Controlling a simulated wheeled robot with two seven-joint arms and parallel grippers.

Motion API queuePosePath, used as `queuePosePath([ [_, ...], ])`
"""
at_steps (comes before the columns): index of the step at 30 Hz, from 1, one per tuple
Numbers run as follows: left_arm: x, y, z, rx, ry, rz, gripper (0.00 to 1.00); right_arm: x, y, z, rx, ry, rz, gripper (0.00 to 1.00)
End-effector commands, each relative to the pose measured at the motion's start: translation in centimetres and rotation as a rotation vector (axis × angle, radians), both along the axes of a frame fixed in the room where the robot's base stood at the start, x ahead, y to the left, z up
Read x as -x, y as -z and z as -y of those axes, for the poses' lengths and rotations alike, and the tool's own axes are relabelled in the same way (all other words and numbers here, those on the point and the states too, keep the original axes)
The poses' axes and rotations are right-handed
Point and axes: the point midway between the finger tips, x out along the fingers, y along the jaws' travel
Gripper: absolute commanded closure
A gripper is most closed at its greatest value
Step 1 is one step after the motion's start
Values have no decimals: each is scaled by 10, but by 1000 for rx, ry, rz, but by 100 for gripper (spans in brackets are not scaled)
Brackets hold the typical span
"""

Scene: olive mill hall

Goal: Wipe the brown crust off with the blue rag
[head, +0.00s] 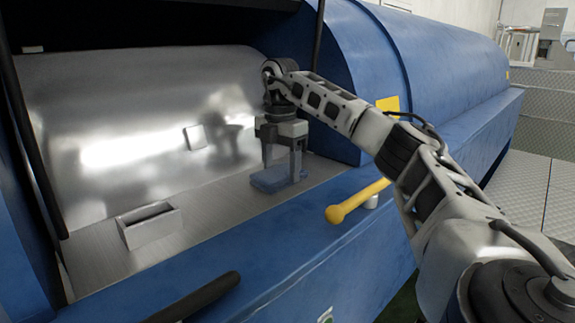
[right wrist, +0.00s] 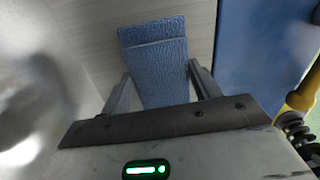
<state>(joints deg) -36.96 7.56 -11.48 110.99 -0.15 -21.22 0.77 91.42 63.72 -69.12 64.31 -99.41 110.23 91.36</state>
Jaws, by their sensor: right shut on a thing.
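The blue rag (head: 270,179) is a folded pad low over the grey metal floor inside the blue machine. My right gripper (head: 284,164) is shut on it, pointing down. In the right wrist view the rag (right wrist: 155,45) shows between the two fingers and reaches out beyond them. I cannot tell whether the rag touches the floor. No brown crust shows in either view; any under the rag or gripper is hidden. My left gripper is not in view.
The blue machine (head: 430,60) has a curved shiny metal wall (head: 90,90) behind its floor. An open grey box (head: 150,228) stands on the floor at left. A yellow handle (head: 355,202) sticks out at the blue front edge. The metal floor between box and rag is clear.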

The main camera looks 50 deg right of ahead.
Motion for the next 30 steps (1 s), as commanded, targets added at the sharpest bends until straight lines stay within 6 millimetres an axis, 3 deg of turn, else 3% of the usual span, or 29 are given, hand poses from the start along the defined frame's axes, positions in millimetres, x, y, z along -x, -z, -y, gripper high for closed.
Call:
queuePosePath([
  [16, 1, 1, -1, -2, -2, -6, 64, -39, 0, 3, 0, 2, 1, 60],
  [30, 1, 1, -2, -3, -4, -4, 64, -43, -4, 4, 1, 1, 2, 60],
])
